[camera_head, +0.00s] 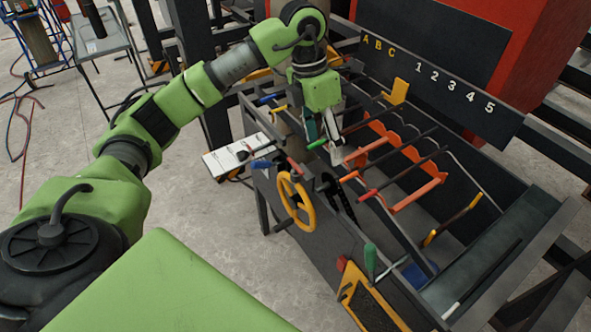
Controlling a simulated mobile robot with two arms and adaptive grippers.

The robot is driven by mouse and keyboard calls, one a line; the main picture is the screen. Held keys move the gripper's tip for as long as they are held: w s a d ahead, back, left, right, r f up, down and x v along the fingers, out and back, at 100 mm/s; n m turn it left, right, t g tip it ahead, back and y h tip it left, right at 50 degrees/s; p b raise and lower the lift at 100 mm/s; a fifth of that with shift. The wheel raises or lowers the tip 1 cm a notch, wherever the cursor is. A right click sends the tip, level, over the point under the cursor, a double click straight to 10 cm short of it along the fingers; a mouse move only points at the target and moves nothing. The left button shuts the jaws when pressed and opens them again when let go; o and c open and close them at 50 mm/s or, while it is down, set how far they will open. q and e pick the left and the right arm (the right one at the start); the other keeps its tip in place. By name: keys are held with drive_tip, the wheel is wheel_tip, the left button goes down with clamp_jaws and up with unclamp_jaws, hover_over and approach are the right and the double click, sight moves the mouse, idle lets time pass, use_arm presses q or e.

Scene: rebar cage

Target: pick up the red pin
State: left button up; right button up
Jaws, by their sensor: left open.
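My left gripper (324,138) is over the near left part of the rebar rack, pointing down. Its fingers are apart, with nothing clearly seen between them. Several red pieces show close to it. A small red pin-like piece (295,166) lies just below and left of the fingertips. Red-tipped rods (349,177) stick out at the rack's near edge, to the right and below. I cannot tell for sure which one is the red pin. A green-tipped piece (318,144) is right by the fingers, and I cannot tell whether they touch. My right gripper is out of view.
A yellow handwheel (296,203) and a green-handled tool (370,262) are on the rack's front. Orange notched holders (420,192) and dark bars fill the middle. A panel marked A B C and 1 to 5 (440,80) stands behind. A white board (236,154) juts out left.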

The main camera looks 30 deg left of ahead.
sight(295, 165)
use_arm(q)
drive_tip(key=s+a+r+n+y, duration=0.1)
drive_tip(key=a+r+y, duration=0.1)
drive_tip(key=a, duration=0.5)
drive_tip(key=shift+g, duration=0.3)
wheel_tip(295, 165, down, 8)
drive_tip(key=shift+f+p, duration=0.2)
drive_tip(key=shift+p, duration=0.85)
wheel_tip(295, 165, down, 5)
drive_tip(key=p, duration=0.3)
drive_tip(key=shift+w+d+r, duration=0.1)
drive_tip(key=shift+r, duration=0.1)
drive_tip(key=shift+f, duration=0.35)
drive_tip(key=shift+c, duration=0.4)
drive_tip(key=c, duration=1.2)
